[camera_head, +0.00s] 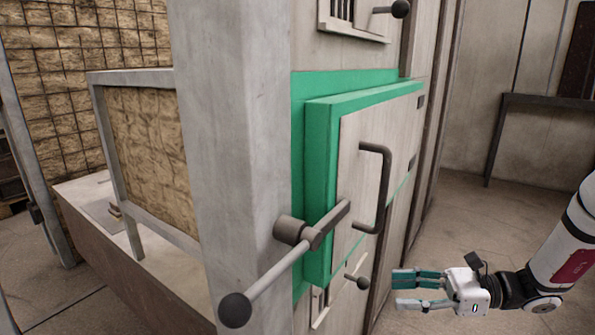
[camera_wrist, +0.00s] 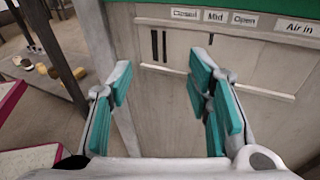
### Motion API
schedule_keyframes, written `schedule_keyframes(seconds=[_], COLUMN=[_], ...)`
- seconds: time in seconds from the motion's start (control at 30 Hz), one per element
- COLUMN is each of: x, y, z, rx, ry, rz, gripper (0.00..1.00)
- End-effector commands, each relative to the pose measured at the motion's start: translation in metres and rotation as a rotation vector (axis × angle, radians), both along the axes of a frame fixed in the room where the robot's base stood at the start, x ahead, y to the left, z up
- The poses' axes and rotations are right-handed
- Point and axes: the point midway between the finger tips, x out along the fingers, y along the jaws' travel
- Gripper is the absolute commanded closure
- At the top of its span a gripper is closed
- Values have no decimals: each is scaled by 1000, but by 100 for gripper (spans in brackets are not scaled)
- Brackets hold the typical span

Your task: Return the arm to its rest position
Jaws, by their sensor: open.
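My gripper (camera_head: 418,289) is at the lower right in the head view, with white links and green finger pads. It is open and empty, and stands apart from the furnace front to its left. In the wrist view its two fingers (camera_wrist: 160,98) are spread, with a grey panel beyond them. My white arm reaches in from the right edge of the head view.
A green-framed furnace door (camera_head: 345,150) has a dark handle (camera_head: 378,190) and a long latch lever (camera_head: 285,262) ending in a ball. A panel labelled Closed, Mid, Open (camera_wrist: 215,17) faces the wrist.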

Motion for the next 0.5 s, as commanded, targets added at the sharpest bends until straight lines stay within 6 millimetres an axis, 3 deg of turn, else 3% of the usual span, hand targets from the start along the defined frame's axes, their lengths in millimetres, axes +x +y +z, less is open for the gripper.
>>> schedule_keyframes(seconds=[0.03, 0.2, 0.5], x=[-10, -48, -128], y=[14, 49, 87], z=[16, 51, 93], rx=[-55, -219, -498], ry=[-38, -148, -359], rz=[68, 277, 631], gripper=[54, 54, 54])
